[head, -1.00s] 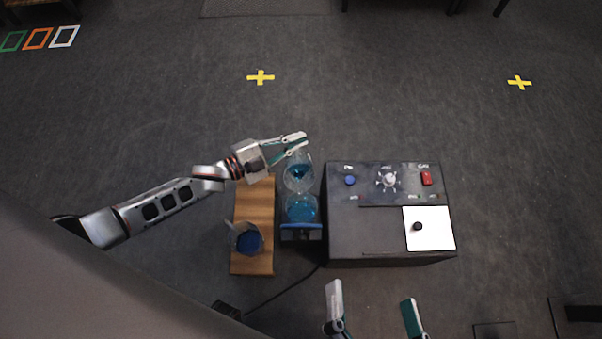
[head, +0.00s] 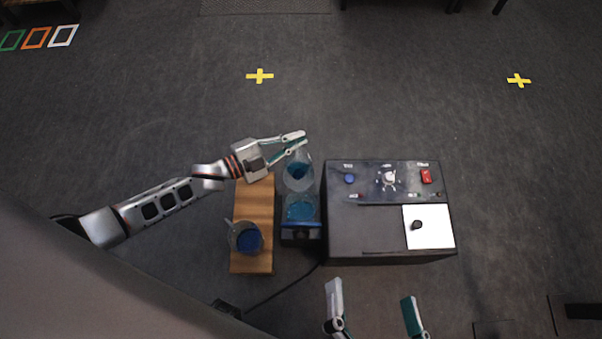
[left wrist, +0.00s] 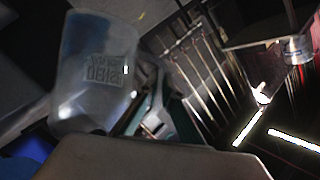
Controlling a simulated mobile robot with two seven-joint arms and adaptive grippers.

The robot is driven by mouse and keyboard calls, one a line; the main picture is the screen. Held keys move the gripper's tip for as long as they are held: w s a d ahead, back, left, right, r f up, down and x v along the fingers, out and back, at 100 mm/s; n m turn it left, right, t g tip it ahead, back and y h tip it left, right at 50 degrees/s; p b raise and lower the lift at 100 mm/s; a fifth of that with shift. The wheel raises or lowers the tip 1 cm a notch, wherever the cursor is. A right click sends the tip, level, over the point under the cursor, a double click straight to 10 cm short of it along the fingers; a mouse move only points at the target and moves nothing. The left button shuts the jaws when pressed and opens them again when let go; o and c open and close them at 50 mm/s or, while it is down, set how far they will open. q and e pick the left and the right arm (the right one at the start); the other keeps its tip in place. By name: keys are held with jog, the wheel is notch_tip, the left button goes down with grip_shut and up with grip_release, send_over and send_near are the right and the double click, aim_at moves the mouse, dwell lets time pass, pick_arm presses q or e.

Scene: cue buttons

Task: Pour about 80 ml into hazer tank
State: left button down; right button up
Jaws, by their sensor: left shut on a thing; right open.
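My left gripper (head: 295,143) is shut on a clear vessel (head: 299,163), which holds some blue liquid and hangs tilted over the hazer tank. The vessel's exact tilt, and whether liquid is flowing, I cannot tell. The tank (head: 301,211) is clear with blue liquid inside and sits on a dark base left of the grey machine. In the left wrist view a pale translucent container (left wrist: 95,75) with blurred markings shows at the left; I cannot tell which vessel it is. My right gripper (head: 373,305) is open and empty at the bottom of the head view.
A second clear jug (head: 245,238) with blue liquid stands on a wooden stand (head: 256,201), left of the tank. The grey machine (head: 365,230) carries a blue button (head: 350,178), a dial (head: 389,180), a red switch (head: 426,176) and a white panel (head: 440,237) with a black knob.

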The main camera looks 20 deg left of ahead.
dwell(0.8)
pick_arm(q)
jog(key=shift+w+a+f+n, duration=0.1)
jog(key=shift+w+f+n, duration=0.3)
jog(key=shift+f, duration=0.1)
jog(key=w+a+f+n+g+b, duration=0.1)
jog(key=w+a+f+n+g, duration=0.2)
jog(key=f, duration=0.8)
jog(key=w+n+g, duration=0.1)
jog(key=w+n, duration=0.1)
jog(key=n, duration=0.1)
jog(key=shift+w+g+b, duration=0.15)
jog(key=shift+g+b, duration=0.15)
jog(key=shift+b, duration=0.1)
pick_arm(e)
jog(key=a+m, duration=0.1)
jog(key=m, duration=0.1)
jog(key=shift+s+a+m, duration=0.1)
jog(key=shift+m, duration=0.2)
jog(key=shift+a+r, duration=0.1)
jog(key=shift+a, duration=0.05)
